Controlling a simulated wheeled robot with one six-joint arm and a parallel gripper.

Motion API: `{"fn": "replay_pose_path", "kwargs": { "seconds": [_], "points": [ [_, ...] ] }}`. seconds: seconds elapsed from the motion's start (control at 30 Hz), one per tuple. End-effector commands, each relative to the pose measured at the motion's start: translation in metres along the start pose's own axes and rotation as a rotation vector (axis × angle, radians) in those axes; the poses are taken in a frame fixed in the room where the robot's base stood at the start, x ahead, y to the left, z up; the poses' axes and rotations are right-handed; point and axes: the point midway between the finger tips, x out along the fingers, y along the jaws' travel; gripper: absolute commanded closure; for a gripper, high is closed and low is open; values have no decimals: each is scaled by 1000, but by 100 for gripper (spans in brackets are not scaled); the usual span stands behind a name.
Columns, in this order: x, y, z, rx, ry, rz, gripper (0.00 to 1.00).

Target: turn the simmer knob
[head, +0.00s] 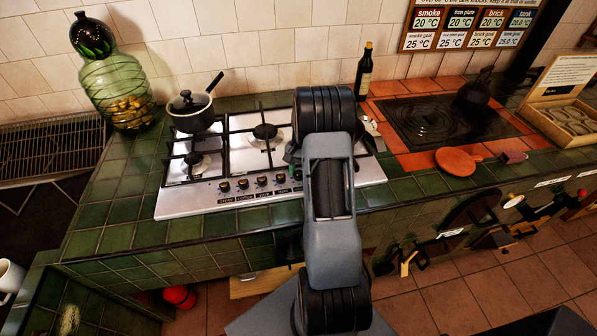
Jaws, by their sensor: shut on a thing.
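A steel gas hob (205,206) is set in the green tiled counter, with a row of several dark knobs (262,181) along its front edge. Small labels sit below the knobs, too small to read, so I cannot tell which one is the simmer knob. My arm stands upright in front of the right part of the hob and covers the right end of the knob row. My gripper is hidden behind my arm, so its hold on any knob does not show.
A dark saucepan (193,112) stands on the back left burner, its handle pointing up right. A green glass jar (116,90) is to the left. A dark bottle (364,72) stands behind the hob. A black hotplate (430,122) and round terracotta board (456,161) are to the right.

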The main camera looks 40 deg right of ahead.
Motion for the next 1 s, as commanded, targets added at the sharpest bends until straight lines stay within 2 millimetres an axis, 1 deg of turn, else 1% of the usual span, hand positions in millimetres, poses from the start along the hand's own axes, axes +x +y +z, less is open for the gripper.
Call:
{"fn": "replay_pose_path", "kwargs": {
  "seconds": [0.03, 0.3, 0.73, 0.77, 1.0],
  "points": [
    [-3, -1, -1, -17, 9, 4, 88],
    [-3, -2, -2, -68, 11, 24, 88],
    [-4, -2, -2, -74, 13, 26, 88],
    [-4, -2, -2, -74, 14, 26, 64],
    [-2, -1, -1, -73, 8, 28, 41]
  ]
}}
